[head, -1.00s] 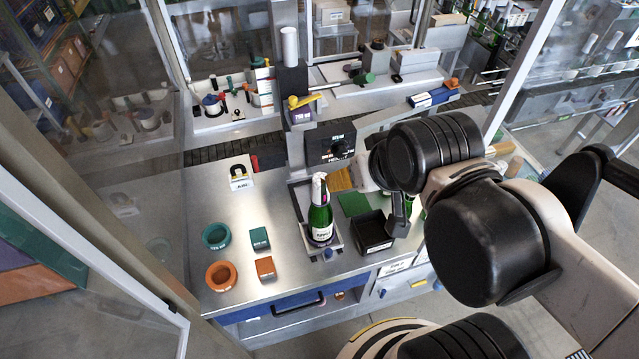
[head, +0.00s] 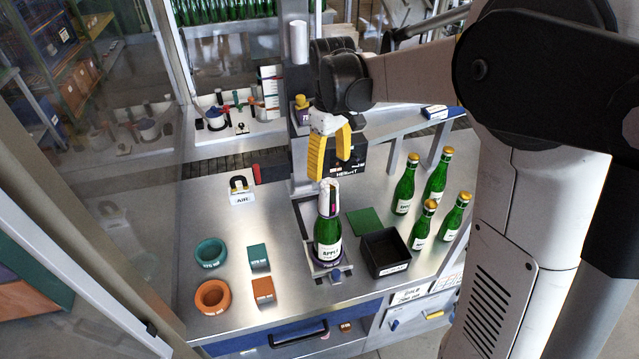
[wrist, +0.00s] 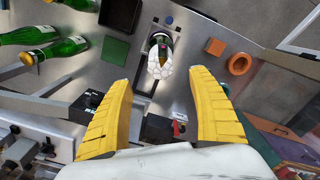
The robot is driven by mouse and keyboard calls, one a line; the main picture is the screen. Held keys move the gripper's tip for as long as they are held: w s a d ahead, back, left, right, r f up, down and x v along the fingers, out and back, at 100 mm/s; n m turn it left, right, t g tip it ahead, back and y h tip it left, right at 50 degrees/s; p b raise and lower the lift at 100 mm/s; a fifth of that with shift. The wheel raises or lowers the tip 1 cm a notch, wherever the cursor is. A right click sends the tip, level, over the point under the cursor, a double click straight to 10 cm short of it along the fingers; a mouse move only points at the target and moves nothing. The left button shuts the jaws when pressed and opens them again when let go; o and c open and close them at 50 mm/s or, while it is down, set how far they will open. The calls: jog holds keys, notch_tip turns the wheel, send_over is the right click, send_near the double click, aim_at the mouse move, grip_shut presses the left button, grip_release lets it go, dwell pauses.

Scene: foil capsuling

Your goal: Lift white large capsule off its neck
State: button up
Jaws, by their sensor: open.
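A green bottle (head: 327,246) stands upright on a small stand (head: 322,268) near the front of the steel bench. A white large capsule (head: 328,200) sits over its neck, with dark and pink marks on it. In the wrist view the white capsule (wrist: 160,62) shows upper centre, between the fingertips in the picture. My gripper (head: 330,168) has yellow fingers pointing down above the capsule. It is open and empty, and its two fingers (wrist: 160,77) stand wide apart in the wrist view. I see no contact with the capsule.
Several gold-topped bottles (head: 404,185) stand on the right. A black bin (head: 384,252) and a green pad (head: 364,222) lie right of the bottle. Teal (head: 210,253) and orange rings (head: 212,296) with matching blocks lie left. A grey column (head: 299,150) rises behind.

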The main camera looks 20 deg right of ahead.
aim_at(329, 196)
notch_tip(329, 196, down, 11)
jog(key=shift+s+r+p, duration=0.15)
jog(key=shift+p, duration=0.4)
jog(key=c, duration=0.8)
